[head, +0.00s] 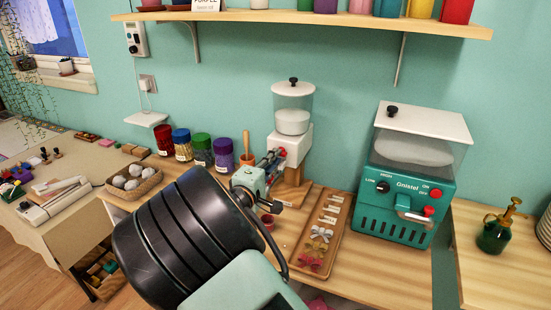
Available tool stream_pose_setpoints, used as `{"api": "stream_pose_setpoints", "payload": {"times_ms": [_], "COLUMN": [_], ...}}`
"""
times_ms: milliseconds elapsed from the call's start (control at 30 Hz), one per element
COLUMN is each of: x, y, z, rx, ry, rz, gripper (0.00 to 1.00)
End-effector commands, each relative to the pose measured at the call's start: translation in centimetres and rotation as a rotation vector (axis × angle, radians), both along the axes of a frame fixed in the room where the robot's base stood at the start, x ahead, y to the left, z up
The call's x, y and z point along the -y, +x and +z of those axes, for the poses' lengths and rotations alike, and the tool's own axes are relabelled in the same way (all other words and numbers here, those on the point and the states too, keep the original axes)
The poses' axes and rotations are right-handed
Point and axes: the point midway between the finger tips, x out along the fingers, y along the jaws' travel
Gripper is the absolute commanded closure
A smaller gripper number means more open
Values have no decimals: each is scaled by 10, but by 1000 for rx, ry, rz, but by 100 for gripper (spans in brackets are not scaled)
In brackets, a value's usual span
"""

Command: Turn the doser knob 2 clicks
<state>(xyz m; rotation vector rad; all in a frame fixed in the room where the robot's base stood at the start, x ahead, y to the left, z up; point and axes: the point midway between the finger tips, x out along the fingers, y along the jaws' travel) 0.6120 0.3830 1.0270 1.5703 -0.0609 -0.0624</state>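The doser (298,143) is a white body with a clear, lidded hopper (293,105) holding white material. It stands on a wooden base by the wall. My gripper (272,160) is at the doser's front left side, with its fingers pointing toward the body. A small red part (282,152) shows there, close to the fingertips. I cannot tell whether it is the doser knob or whether the fingers touch it. My arm and gripper body cover the area in front, and the finger gap is too small to read.
A teal Gnistel machine (405,195) with a black knob stands to the right. A wooden tray (308,262) with small pieces and cards lies before the doser. Several coloured jars (202,150) and a basket (138,189) stand left. A shelf (320,18) hangs above.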

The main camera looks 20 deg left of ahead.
Motion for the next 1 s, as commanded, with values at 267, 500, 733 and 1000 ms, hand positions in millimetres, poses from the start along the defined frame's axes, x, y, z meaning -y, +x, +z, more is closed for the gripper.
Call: {"api": "stream_pose_setpoints", "payload": {"times_ms": [267,500,733,1000], "x": [1,1,1,1], "y": [10,10,10,10], "z": [1,1,1,1], "rx": [1,1,1,4], "ry": [0,0,1,43], "rz": [0,0,0,-1], "gripper": [86,97,100,100]}}
